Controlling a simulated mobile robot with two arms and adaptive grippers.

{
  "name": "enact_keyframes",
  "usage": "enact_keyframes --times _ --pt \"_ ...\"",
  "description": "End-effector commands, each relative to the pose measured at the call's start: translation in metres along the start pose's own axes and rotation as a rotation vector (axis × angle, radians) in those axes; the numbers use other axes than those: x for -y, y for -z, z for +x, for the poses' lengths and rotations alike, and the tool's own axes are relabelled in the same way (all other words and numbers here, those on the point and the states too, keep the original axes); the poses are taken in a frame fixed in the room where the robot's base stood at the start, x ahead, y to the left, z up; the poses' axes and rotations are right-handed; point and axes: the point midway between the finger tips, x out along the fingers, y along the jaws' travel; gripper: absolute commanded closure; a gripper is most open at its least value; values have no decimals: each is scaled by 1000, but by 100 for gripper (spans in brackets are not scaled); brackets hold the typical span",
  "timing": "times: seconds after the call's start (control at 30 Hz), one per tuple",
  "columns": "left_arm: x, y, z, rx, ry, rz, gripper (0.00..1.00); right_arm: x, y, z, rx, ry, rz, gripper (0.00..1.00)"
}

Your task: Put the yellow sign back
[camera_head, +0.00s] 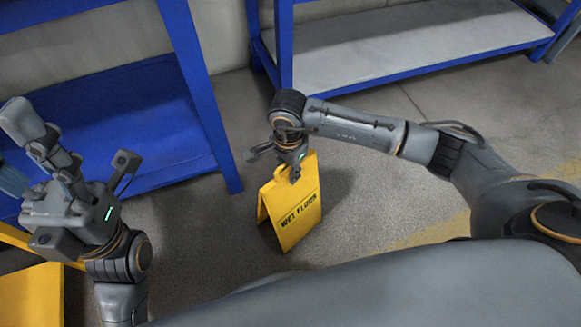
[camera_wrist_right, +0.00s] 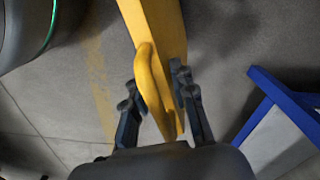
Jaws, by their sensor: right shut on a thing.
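The yellow sign (camera_head: 294,212) is a folding A-shaped wet-floor board with dark lettering. In the head view it is upright at the centre, on or just above the grey floor; I cannot tell which. My right gripper (camera_head: 292,172) is at its top edge. In the right wrist view the sign (camera_wrist_right: 158,35) runs up between the two dark fingers of my right gripper (camera_wrist_right: 162,108), which is shut on its top by the handle. My left gripper (camera_head: 42,150) is raised at the left of the head view, away from the sign, with its fingers spread and nothing between them.
A blue rack (camera_head: 215,130) stands left of the sign. Another blue-framed rack with a grey shelf (camera_head: 400,45) stands behind it. A yellow object (camera_head: 30,295) is at the lower left. Grey floor (camera_head: 375,215) with a worn yellow line is open right of the sign.

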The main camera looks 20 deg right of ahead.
Motion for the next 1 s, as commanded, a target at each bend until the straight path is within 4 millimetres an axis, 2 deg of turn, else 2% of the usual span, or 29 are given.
enact_keyframes --times 0.33,0.37,0.43,0.47,0.83,0.9,1.0 --pt "0 -1 0 -5 -3 0 50 1 0 2 0 3 1 100" --pt "0 0 2 -7 -4 1 50 0 0 2 0 0 1 69" --pt "0 0 2 -8 -4 1 50 0 0 2 0 0 1 54" --pt "0 0 2 -9 -4 1 50 0 0 2 0 0 1 52" --pt "0 1 6 -13 -4 0 50 0 0 -2 0 0 1 52" --pt "0 3 8 -10 -1 0 50 1 1 -12 -1 2 1 52" --pt "0 2 -2 44 15 -5 50 1 1 -32 -1 3 1 52"
